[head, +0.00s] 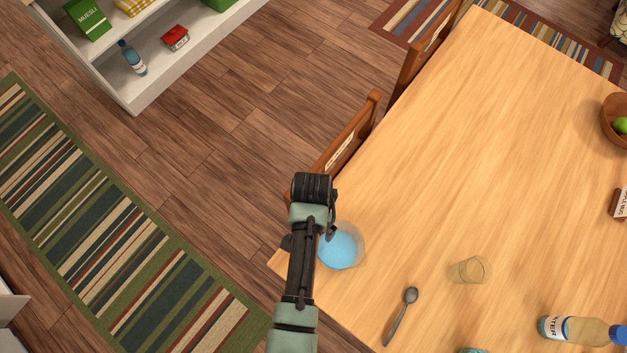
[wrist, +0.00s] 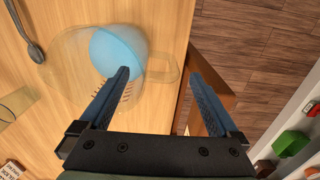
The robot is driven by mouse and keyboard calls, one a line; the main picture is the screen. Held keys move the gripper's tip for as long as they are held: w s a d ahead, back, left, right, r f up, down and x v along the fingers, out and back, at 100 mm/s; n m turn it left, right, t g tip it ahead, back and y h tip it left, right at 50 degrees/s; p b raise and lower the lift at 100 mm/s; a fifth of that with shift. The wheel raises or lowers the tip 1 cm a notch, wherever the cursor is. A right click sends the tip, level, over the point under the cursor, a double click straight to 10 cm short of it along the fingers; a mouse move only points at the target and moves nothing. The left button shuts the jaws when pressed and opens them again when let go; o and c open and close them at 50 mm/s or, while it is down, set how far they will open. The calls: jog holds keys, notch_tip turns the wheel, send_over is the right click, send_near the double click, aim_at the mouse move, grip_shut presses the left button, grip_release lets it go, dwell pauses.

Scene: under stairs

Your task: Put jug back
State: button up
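The jug (head: 345,247) is clear with a rounded body and something light blue in it. It stands on the wooden table (head: 450,130) near the table's near-left corner. In the wrist view the jug (wrist: 85,58) lies at upper left, with its clear handle pointing right. My gripper (wrist: 159,62) is open above it. The left finger overlaps the jug's body in the picture and the right finger is beyond the handle, past the table edge. The handle shows between the fingers; I cannot tell whether anything touches. In the head view my arm partly hides the jug.
On the table are a spoon (head: 401,316), an empty glass (head: 468,270) and a water bottle (head: 580,331). Wooden chairs (head: 350,140) stand along the table's left edge. A white shelf (head: 155,85) with a muesli box and a bottle is at upper left. Floor between is clear.

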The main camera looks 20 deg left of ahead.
notch_tip(320, 180, up, 12)
jog(key=w+r+n+t+y, duration=0.1)
jog(key=w+r+t, duration=0.7)
jog(key=w+r, duration=0.8)
jog(key=w+d+r+n+t, duration=0.1)
jog(key=w+r+t, duration=0.2)
jog(key=r, duration=0.4)
jog(key=w+d+r+t, duration=0.1)
jog(key=w+r+t, duration=0.15)
jog(key=r, duration=0.55)
notch_tip(320, 180, up, 17)
jog(key=s+d+t, duration=0.2)
jog(key=t, duration=0.4)
jog(key=s+d+r+t, duration=0.1)
jog(key=s+r+t, duration=0.3)
jog(key=r, duration=0.5)
jog(key=s+d+r+n+t+h, duration=0.1)
jog(key=s+r+t, duration=0.3)
jog(key=s+r, duration=0.4)
jog(key=shift+d+r+n, duration=0.3)
jog(key=shift+d+r, duration=0.25)
jog(key=shift+r, duration=0.4)
jog(key=shift+s, duration=0.1)
